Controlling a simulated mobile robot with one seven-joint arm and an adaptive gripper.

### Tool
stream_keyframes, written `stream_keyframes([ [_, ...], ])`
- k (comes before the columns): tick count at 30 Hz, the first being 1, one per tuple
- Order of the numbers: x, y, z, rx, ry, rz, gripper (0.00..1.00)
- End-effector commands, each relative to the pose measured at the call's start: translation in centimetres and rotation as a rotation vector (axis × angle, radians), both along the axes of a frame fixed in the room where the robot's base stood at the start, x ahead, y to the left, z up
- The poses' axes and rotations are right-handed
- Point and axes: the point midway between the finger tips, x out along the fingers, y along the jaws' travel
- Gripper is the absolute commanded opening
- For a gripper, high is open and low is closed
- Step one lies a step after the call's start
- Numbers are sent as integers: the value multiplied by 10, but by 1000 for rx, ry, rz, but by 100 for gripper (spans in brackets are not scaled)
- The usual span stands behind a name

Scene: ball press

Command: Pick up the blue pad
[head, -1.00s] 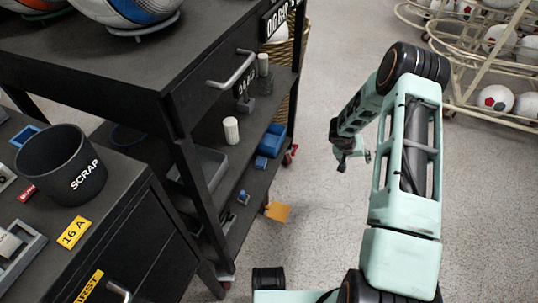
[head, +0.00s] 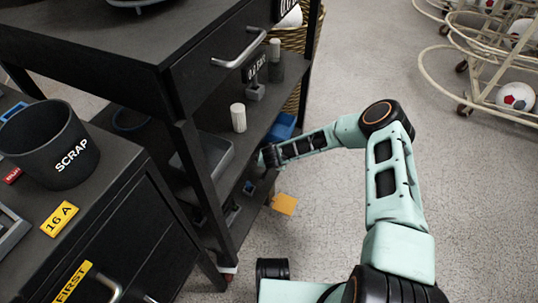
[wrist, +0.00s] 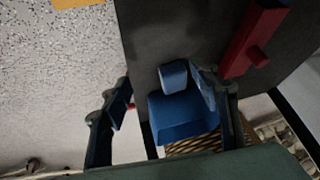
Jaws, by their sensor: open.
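The blue pad (wrist: 173,76) is a small block on the dark shelf in the wrist view. It lies between my gripper's spread fingers (wrist: 162,88), nearer the right finger; whether that finger touches it I cannot tell. My gripper is open, with nothing held.
A blue bin (wrist: 182,122) stands just beside the pad; it also shows in the head view (head: 282,127). A red part (wrist: 252,42) is to the right. Open floor (head: 370,245) lies right.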

Motion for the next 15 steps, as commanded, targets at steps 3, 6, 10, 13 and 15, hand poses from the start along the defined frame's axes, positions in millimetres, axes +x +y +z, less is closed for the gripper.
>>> stream_keyframes([
  [3, 23, 3, -2, -1, -2, -1, 56],
  [6, 38, 5, -1, 0, -2, -1, 56],
  [10, 49, 7, -1, -1, 0, 0, 56],
  [13, 53, 8, 0, 0, 1, 1, 56],
  [15, 56, 8, -1, 0, 1, 1, 56],
])
